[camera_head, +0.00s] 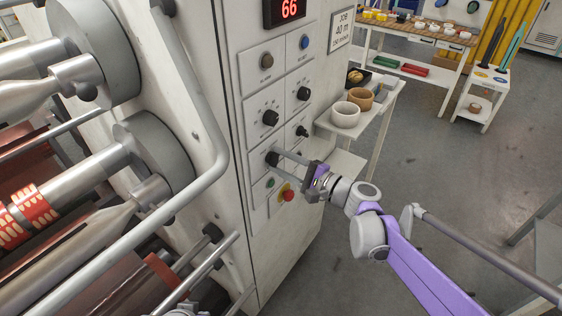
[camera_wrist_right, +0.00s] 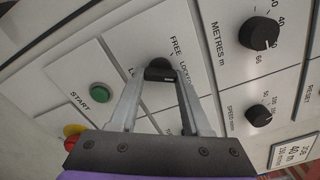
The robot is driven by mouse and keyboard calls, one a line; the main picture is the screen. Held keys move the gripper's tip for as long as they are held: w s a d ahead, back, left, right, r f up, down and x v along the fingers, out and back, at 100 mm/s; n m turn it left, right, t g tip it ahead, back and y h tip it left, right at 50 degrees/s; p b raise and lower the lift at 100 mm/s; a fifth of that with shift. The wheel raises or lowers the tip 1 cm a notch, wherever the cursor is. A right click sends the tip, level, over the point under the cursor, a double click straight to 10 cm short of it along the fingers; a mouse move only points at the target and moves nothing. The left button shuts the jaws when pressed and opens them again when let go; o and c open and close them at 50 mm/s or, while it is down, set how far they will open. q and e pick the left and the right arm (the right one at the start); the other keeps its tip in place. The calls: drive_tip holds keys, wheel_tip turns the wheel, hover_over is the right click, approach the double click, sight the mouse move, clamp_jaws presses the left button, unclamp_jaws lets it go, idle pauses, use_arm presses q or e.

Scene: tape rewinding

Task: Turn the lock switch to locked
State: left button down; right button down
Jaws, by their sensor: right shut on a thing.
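The lock switch is a black knob (camera_head: 271,158) on the grey control panel of the machine, in the middle of the head view. In the right wrist view the knob (camera_wrist_right: 160,70) sits between my two finger tips, beside the printed words FREE and LOCKED. My right gripper (camera_head: 279,159) reaches in from the right and is shut on this knob; it also shows in the right wrist view (camera_wrist_right: 161,78). The fingers hide part of the knob and some lettering, so I cannot tell its exact setting. My left gripper is not in view.
Close by are a green START button (camera_wrist_right: 99,93), a red emergency button (camera_head: 289,195), the metres knob (camera_head: 270,118) and the speed knob (camera_head: 302,131). A bent rail (camera_head: 205,110) and rollers stand left. A shelf with rolls (camera_head: 345,114) stands right; the floor is open beyond.

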idle(0.4)
drive_tip(key=shift+c, duration=1.8)
unclamp_jaws()
drive_tip(key=shift+d, duration=0.1)
drive_tip(key=v, duration=1)
drive_tip(key=shift+s+d, duration=0.25)
